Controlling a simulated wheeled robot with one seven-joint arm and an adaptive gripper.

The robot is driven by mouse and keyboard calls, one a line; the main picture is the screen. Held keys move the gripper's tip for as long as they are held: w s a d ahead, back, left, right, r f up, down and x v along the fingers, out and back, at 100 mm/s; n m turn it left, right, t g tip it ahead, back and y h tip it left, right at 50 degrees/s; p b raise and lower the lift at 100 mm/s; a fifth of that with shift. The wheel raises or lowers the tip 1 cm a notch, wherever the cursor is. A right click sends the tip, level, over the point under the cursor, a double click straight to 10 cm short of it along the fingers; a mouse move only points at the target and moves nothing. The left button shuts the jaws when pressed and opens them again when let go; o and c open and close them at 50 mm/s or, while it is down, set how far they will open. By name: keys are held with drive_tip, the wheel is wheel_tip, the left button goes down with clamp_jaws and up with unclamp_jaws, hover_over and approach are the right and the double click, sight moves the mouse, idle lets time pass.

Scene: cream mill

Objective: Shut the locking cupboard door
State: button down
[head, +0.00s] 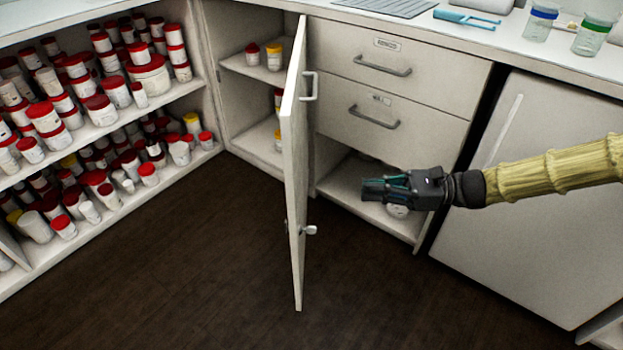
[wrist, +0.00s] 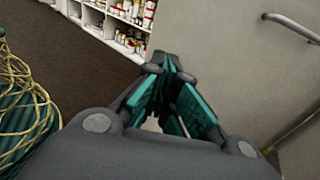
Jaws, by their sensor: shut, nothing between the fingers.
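The locking cupboard door (head: 293,170) stands open in the head view, swung out from the cabinet and seen nearly edge-on. A handle (head: 311,86) is on its right face near the top, and a small lock lever (head: 309,230) is lower down. The cupboard (head: 248,95) behind it shows shelves with several jars. My gripper (head: 366,190) is shut and empty, to the right of the door and apart from it, in front of the open space below the drawers. Its fingers point left towards the door. In the wrist view, my gripper's fingertips (wrist: 172,62) come together with nothing visible between them.
Two drawers (head: 385,105) with bar handles are above and behind my gripper. Open shelves (head: 110,125) full of red-lidded jars line the left. A pale panel (head: 535,200) stands on the right. The dark floor (head: 190,270) is clear left of the door.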

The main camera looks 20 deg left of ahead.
drive_tip(key=r, duration=0.1)
drive_tip(key=b, duration=0.4)
approach(295, 184)
drive_tip(key=x, duration=0.6)
drive_tip(key=shift+w+a+f, duration=0.1)
drive_tip(key=shift+w+f, duration=0.2)
drive_tip(key=shift+f, duration=0.1)
drive_tip(key=shift+s+a+r+b, duration=0.15)
drive_tip(key=shift+a+b, duration=0.15)
drive_tip(key=shift+a, duration=0.2)
